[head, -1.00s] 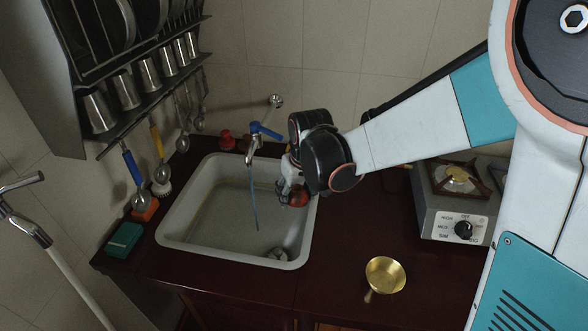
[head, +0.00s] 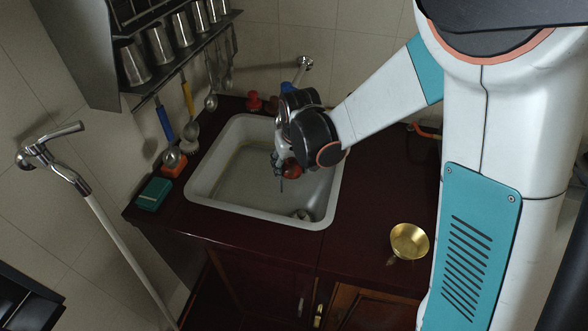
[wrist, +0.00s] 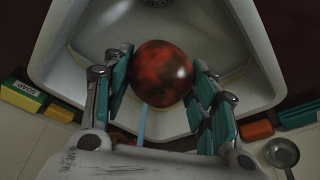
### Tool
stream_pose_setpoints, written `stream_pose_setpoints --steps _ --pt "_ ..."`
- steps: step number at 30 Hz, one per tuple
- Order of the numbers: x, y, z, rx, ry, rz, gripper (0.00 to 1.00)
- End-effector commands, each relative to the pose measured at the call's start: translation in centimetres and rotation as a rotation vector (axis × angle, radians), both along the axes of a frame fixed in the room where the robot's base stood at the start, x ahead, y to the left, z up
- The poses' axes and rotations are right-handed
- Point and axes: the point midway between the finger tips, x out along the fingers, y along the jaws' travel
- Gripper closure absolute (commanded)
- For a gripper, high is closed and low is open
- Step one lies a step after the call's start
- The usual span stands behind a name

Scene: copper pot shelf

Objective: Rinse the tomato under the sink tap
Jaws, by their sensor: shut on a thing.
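The red tomato (head: 292,171) is held above the basin of the white sink (head: 262,217). My gripper (wrist: 160,78) is shut on the tomato (wrist: 160,74), with a teal-padded finger on each side. The tap's blue handle (head: 288,88) shows behind my wrist; its spout is hidden. A thin blue water stream (head: 281,186) shows just below and left of the tomato. In the wrist view the stream (wrist: 142,124) appears at the tomato's lower edge. I cannot tell whether the water touches the tomato.
A brass pan (head: 409,241) stands on the dark counter (head: 370,215) right of the sink. A green-and-yellow soap box (head: 154,194) and an orange sponge (head: 174,165) lie left of it. Utensils and steel cups hang on the wall rack (head: 180,60).

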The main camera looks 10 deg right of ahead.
Motion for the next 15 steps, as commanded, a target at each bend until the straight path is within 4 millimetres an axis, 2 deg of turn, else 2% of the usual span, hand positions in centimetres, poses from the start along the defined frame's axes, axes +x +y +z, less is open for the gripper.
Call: stream_pose_setpoints --steps 15 --pt "4.4 1.4 -0.9 0.000 0.000 0.000 0.74"
